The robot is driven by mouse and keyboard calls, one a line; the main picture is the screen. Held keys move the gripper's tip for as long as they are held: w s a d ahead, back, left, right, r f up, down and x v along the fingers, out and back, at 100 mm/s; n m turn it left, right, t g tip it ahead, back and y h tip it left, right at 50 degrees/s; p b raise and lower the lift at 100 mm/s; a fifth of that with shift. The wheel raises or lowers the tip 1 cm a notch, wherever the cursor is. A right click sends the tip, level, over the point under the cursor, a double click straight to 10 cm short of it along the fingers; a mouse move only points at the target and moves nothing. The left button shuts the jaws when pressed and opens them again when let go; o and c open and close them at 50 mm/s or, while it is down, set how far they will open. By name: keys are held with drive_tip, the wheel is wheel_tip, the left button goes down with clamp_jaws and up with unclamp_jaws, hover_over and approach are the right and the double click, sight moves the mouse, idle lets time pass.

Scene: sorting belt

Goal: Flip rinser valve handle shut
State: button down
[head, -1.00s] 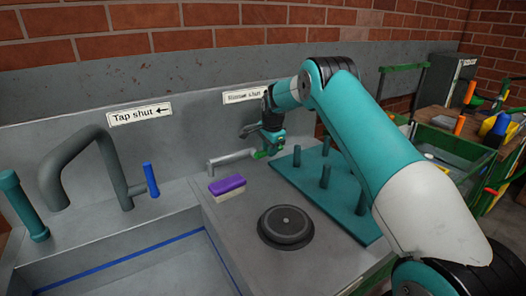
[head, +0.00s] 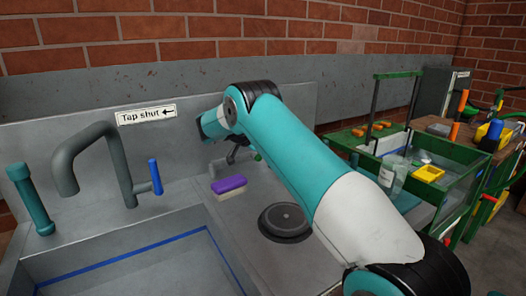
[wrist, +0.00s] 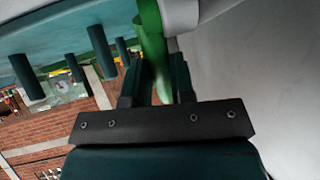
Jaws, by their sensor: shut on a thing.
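The green rinser valve handle (wrist: 152,45) runs between the two dark fingers of my gripper (wrist: 157,88) in the wrist view. My gripper is shut on it. The handle meets a pale grey pipe (wrist: 181,14) at the top of that view. In the head view my gripper (head: 238,155) is small and mostly hidden behind my teal arm, low against the grey back wall. Only a speck of green shows beside it, so the handle's exact angle cannot be told there. The rinser's sign is covered by my arm.
A purple-topped brush (head: 229,184) lies just in front of the gripper. A round black disc (head: 285,222) is set in the counter. A curved tap (head: 108,150) with a blue handle (head: 154,177) stands left. A green-framed bin (head: 450,158) stands right.

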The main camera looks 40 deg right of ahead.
drive_tip(key=shift+w+a+n+h+b, duration=0.15)
drive_tip(key=shift+a+h+b, duration=0.35)
drive_tip(key=shift+h+b, duration=0.45)
drive_tip(key=shift+w+a+n+h+b, duration=0.15)
drive_tip(key=shift+a+h+b, duration=0.45)
drive_tip(key=shift+h, duration=0.55)
drive_tip(key=shift+d, duration=0.15)
drive_tip(key=shift+s, duration=0.1)
drive_tip(key=c, duration=1)
unclamp_jaws()
drive_tip(key=shift+o, duration=0.2)
drive_tip(key=shift+r, duration=0.1)
drive_tip(key=p+v, duration=0.7)
drive_tip(key=p, duration=0.2)
drive_tip(key=shift+a, duration=0.2)
